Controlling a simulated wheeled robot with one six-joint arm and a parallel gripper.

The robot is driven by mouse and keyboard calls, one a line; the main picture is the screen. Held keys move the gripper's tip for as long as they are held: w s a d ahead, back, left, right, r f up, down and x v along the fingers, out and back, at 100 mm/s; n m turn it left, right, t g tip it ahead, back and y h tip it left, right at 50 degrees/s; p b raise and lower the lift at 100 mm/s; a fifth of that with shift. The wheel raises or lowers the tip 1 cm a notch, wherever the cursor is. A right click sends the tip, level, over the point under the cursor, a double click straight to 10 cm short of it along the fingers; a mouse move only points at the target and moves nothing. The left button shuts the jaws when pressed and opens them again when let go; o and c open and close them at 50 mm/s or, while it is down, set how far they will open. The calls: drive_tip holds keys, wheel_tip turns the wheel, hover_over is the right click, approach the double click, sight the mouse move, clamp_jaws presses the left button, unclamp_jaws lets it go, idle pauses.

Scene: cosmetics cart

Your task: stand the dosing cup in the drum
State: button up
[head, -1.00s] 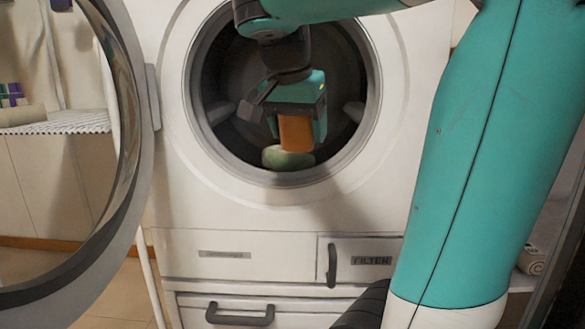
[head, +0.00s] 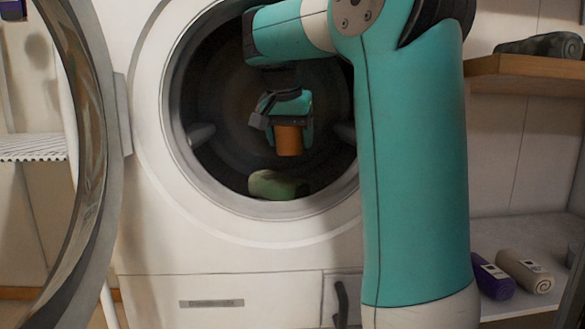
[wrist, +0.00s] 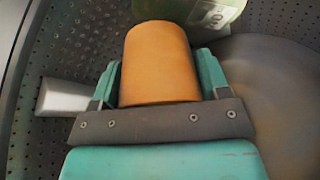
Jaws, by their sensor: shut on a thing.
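The dosing cup is an orange cylinder (head: 289,141), held between the fingers of my gripper (head: 290,125) inside the washing machine's drum (head: 225,135). In the head view it hangs below the gripper, upright, with a gap above the drum floor. In the wrist view the orange cup (wrist: 159,65) sits between the two teal fingers (wrist: 160,80), which are shut on it. The perforated drum wall (wrist: 75,45) shows around it. The cup's far end is hidden in the wrist view.
A rolled green cloth (head: 277,185) lies at the drum's front bottom; green with a pale label also shows in the wrist view (wrist: 190,10). The round door (head: 85,150) stands open at left. A shelf at right holds a purple roll (head: 492,277) and a beige roll (head: 524,271).

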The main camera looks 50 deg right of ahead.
sight(295, 179)
drive_tip(key=shift+a+f+b, duration=0.1)
drive_tip(key=shift+f+b, duration=0.25)
drive_tip(key=shift+f, duration=0.35)
drive_tip(key=shift+s+d+f+b, duration=0.2)
drive_tip(key=shift+d+f+b, duration=0.05)
drive_tip(key=shift+f+b, duration=0.55)
wheel_tip(295, 179, down, 4)
drive_tip(key=b, duration=0.4)
drive_tip(key=shift+r, duration=0.1)
drive_tip(key=shift+d, duration=0.15)
drive_tip(key=shift+w, duration=0.15)
drive_tip(key=o, duration=1)
